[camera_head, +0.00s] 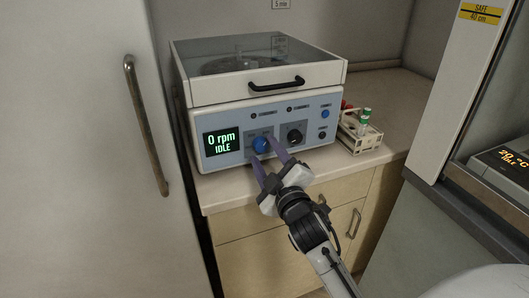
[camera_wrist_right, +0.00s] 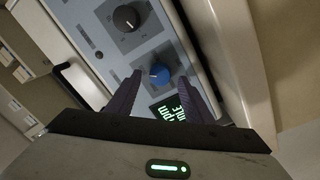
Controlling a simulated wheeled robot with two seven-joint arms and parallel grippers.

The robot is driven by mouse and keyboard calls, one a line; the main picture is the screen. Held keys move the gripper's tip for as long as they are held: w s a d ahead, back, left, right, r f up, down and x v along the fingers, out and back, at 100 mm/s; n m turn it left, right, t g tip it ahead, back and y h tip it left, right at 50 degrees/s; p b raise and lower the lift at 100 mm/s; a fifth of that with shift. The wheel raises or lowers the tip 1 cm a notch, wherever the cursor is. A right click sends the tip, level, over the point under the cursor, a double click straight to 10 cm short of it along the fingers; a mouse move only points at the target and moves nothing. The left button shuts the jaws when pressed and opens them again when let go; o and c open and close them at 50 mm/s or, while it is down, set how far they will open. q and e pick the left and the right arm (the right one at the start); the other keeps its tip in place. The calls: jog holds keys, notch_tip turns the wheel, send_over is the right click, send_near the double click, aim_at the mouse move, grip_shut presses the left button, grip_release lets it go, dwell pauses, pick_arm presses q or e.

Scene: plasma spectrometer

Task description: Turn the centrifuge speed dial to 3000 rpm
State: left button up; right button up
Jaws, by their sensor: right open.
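The centrifuge (camera_head: 262,95) stands on the counter with its clear lid closed. Its display (camera_head: 222,142) reads "0 rpm IDLE". The blue speed dial (camera_head: 260,145) sits on the front panel, right of the display; a black dial (camera_head: 294,135) is farther right. My right gripper (camera_head: 266,154) is open in front of the panel, with its purple fingers reaching toward the blue dial. In the right wrist view, the blue dial (camera_wrist_right: 160,74) shows between the two fingers (camera_wrist_right: 160,90); I cannot tell whether they touch it. My left gripper is not in view.
A white cabinet door with a handle (camera_head: 146,125) is at the left. A safety-sash frame and a device reading "20 °C" (camera_head: 505,160) are at the right.

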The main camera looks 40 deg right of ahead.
jog(key=v, duration=0.9)
jog(key=shift+b, duration=0.45)
jog(key=shift+f, duration=0.15)
jog(key=s+a+f+m+g+y, duration=0.1)
jog(key=s+a+f+g+y, duration=0.15)
jog(key=f, duration=0.45)
jog(key=s+a+f+m+g+y, duration=0.1)
jog(key=a+f, duration=0.3)
jog(key=f, duration=0.3)
jog(key=s+a+f+g+y, duration=0.1)
jog(key=s+a+f+y, duration=0.15)
jog(key=f, duration=0.35)
jog(key=s+a+f+m+g+y, duration=0.1)
jog(key=s+a+f+m+g, duration=0.2)
jog(key=s+f, duration=0.9)
jog(key=a+f+g, duration=0.1)
jog(key=a, duration=0.2)
jog(key=shift+a+g, duration=0.3)
jog(key=shift+g, duration=0.05)
jog(key=shift+w+d, duration=0.1)
